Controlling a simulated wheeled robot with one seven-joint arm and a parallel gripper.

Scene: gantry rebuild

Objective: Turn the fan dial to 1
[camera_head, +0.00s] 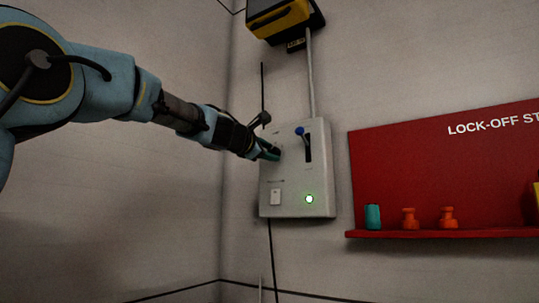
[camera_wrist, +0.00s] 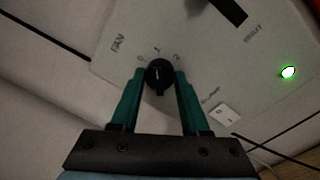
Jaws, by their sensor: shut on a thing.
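The fan dial (camera_wrist: 159,75) is a small round black knob on the pale grey control box (camera_head: 292,190). The marks FAN, 0, 1 and 2 show around it in the wrist view. A small pale mark shows on the knob, but I cannot tell for sure which number it points to. My gripper (camera_head: 270,152) reaches the box from the left, and its two green fingers are closed on the knob, one on each side, in the wrist view (camera_wrist: 158,80). In the head view the gripper hides the dial.
A blue-tipped lever (camera_head: 300,131) in a dark slot sits right of the dial. A white rocker switch (camera_head: 275,197) and a lit green lamp (camera_head: 309,199) are lower on the box. A red lock-off board (camera_head: 440,180) with small items hangs to the right.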

